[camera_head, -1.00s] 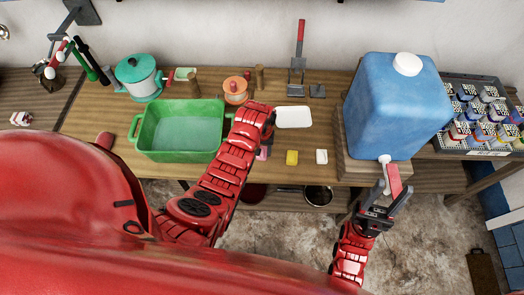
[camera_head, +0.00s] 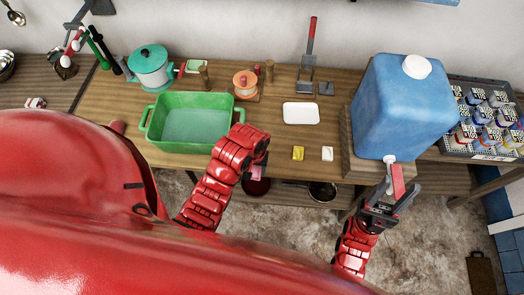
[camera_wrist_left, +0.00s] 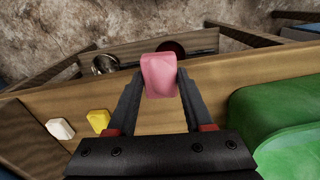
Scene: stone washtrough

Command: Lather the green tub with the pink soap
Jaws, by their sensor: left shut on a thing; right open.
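The green tub (camera_head: 190,125) stands on the wooden table at left of centre, with a paler, watery-looking surface inside. It also shows at the right of the left wrist view (camera_wrist_left: 285,120). My left gripper (camera_head: 258,168) is shut on the pink soap (camera_wrist_left: 159,75), which sits between its fingertips. The gripper and soap are in front of the tub's right side, near the table's front edge and apart from the tub. In the head view the arm partly hides the soap. My right gripper (camera_head: 388,205) is open, below the tap of the blue container (camera_head: 400,110).
A white tray (camera_head: 301,113), a yellow block (camera_head: 298,153) and a white block (camera_head: 327,153) lie right of my left gripper. A teal pot (camera_head: 151,68) and an orange-topped jar (camera_head: 245,84) stand behind the tub. A crate of bottles (camera_head: 485,120) is far right.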

